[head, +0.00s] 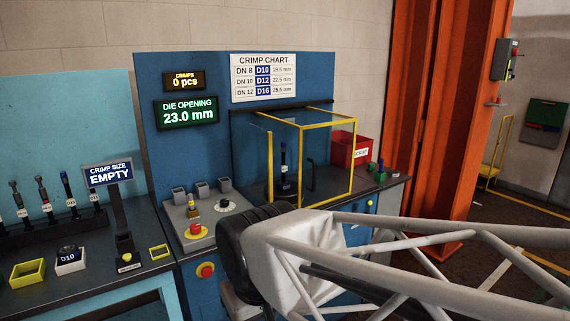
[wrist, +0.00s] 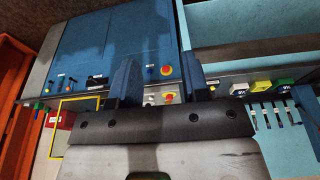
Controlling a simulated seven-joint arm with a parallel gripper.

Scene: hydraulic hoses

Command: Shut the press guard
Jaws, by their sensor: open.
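The press guard (head: 327,124) is a clear box with yellow edges on the right half of the blue press bench. A separate yellow post (head: 270,165) stands left of its frame, with a gap between them where the dark die head (head: 283,175) shows. A dark upright handle (head: 310,176) is by the frame. The yellow frame also shows at the left of the wrist view (wrist: 75,98). My gripper (wrist: 163,90) is open and empty, its two fingers well apart, right of the guard in the wrist view.
A control panel with a red stop button (head: 205,270) is left of my gripper. A red bin (head: 348,150) stands behind the guard at right. An orange column (head: 425,110) rises farther right. Left, a bench holds hoses and a yellow tray (head: 28,273).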

